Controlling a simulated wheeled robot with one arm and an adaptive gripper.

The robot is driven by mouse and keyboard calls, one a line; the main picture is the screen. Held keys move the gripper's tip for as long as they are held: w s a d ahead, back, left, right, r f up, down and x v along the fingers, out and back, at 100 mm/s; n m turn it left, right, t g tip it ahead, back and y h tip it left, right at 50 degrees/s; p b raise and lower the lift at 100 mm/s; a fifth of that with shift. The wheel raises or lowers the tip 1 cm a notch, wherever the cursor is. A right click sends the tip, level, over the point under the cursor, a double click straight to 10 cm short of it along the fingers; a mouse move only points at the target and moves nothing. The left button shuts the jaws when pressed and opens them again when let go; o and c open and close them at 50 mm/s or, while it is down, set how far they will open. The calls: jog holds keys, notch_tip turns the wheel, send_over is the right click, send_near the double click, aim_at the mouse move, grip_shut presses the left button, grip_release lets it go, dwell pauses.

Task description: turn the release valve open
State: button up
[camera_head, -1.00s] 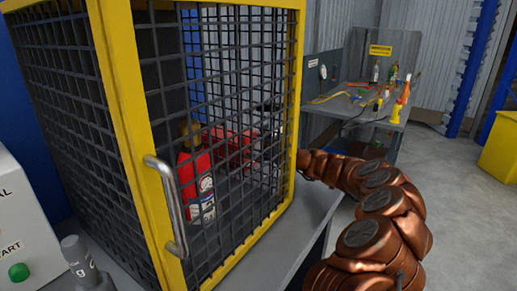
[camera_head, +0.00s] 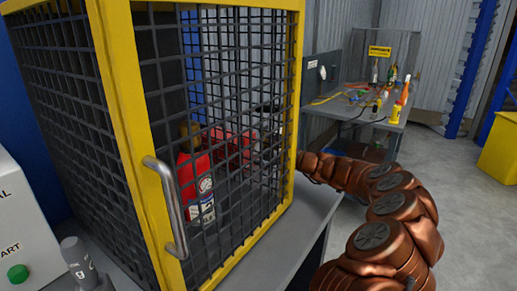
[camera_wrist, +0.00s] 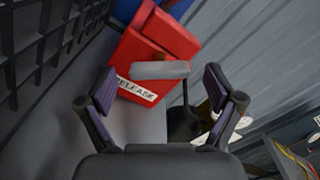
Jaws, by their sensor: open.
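In the wrist view a red box (camera_wrist: 158,45) carries a white label reading "RELEASE". A grey bar-like handle (camera_wrist: 160,70) lies across the box's near side, between and just beyond my fingertips. My gripper (camera_wrist: 161,88) is open, one finger on each side of the handle's ends, with nothing held. In the head view the red release unit (camera_head: 230,142) shows only in part, behind the mesh cage.
The yellow-framed mesh cage (camera_head: 120,140) with a metal door handle (camera_head: 168,207) stands to the left; a red container (camera_head: 195,190) shows inside. A table with tools (camera_head: 350,110) stands at the back. Open floor (camera_head: 465,220) lies to the right.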

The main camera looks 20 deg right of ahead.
jog(key=v, duration=0.9)
jog(key=shift+s+d, duration=0.2)
jog(key=shift+s, duration=0.15)
jog(key=shift+c, duration=0.2)
